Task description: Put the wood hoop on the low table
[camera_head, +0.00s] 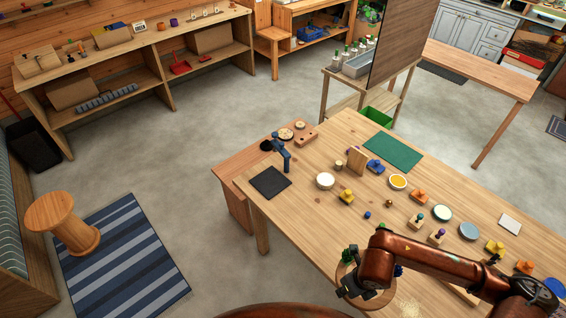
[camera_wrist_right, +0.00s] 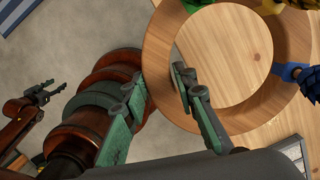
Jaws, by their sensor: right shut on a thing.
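The wood hoop (camera_wrist_right: 236,117) is a broad flat pale ring that fills much of the right wrist view. My right gripper (camera_wrist_right: 158,92) is shut on its rim, one finger on each side. In the head view the hoop (camera_head: 343,271) shows partly behind my right gripper (camera_head: 352,288), at the large table's front edge. Blue (camera_wrist_right: 290,72), yellow and green pieces overlap its rim; I cannot tell how they attach. A low table (camera_head: 228,178) stands against the large table's left end. My left gripper (camera_wrist_right: 45,90) shows at the wrist view's left; its opening is unclear.
The large table (camera_head: 290,215) holds a dark mat (camera_head: 270,182), a green mat (camera_head: 392,151), bowls and several coloured blocks. A round stool (camera_head: 55,212) and striped rug (camera_head: 122,255) lie left; floor between is clear.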

